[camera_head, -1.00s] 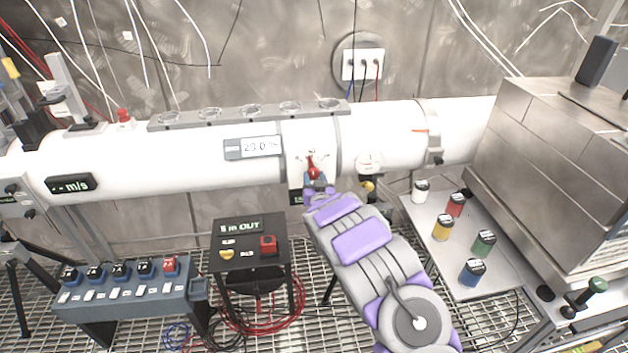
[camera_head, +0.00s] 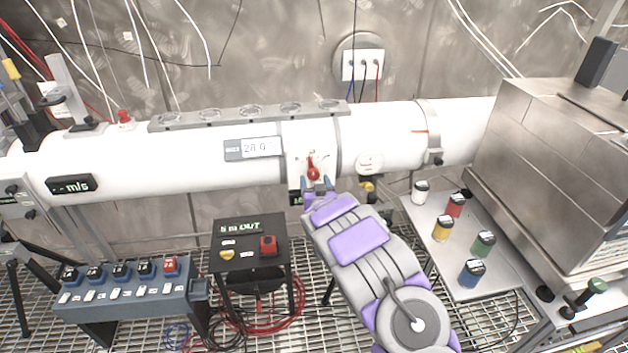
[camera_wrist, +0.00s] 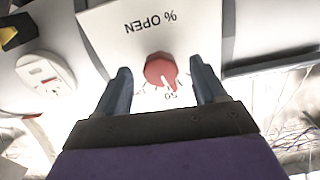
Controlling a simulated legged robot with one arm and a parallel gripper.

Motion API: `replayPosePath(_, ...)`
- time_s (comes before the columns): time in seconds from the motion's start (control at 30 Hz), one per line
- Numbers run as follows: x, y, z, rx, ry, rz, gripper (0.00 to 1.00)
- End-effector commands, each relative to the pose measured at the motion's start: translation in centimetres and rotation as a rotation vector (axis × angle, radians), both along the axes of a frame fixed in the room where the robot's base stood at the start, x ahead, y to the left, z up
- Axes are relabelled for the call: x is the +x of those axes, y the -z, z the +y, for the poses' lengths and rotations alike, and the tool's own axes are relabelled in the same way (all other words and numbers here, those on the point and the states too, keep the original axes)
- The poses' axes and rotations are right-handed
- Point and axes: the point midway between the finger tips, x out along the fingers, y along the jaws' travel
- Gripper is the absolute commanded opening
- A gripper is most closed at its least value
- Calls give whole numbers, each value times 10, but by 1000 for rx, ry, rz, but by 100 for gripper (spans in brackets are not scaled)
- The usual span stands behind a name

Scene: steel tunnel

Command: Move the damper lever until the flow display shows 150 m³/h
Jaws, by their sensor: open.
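The red damper lever (camera_head: 313,173) sits on the front of the white pipe, on a plate with a dial scale. In the wrist view the red lever (camera_wrist: 160,70) lies between and just beyond my two fingertips, with "% OPEN" lettering and a "50" mark on the plate (camera_wrist: 150,28). My gripper (camera_head: 318,187) is open just below the lever; its fingers (camera_wrist: 160,85) stand on either side of the knob with a gap to each. The display (camera_head: 253,148) left of the lever seems to read 28.0; its unit is too small to read.
A second display (camera_head: 71,184) marked m/s is on the pipe's left. A black box with a red button (camera_head: 268,245) and a blue switch panel (camera_head: 130,290) stand below. Several coloured canisters (camera_head: 443,229) stand on a tray at right. A metal block housing (camera_head: 560,160) is far right.

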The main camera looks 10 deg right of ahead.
Motion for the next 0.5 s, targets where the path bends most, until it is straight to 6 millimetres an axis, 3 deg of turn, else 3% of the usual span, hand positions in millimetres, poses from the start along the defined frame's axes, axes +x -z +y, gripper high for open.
replayPosePath(0.5,-74,-1,1,-2,-1,3,71)
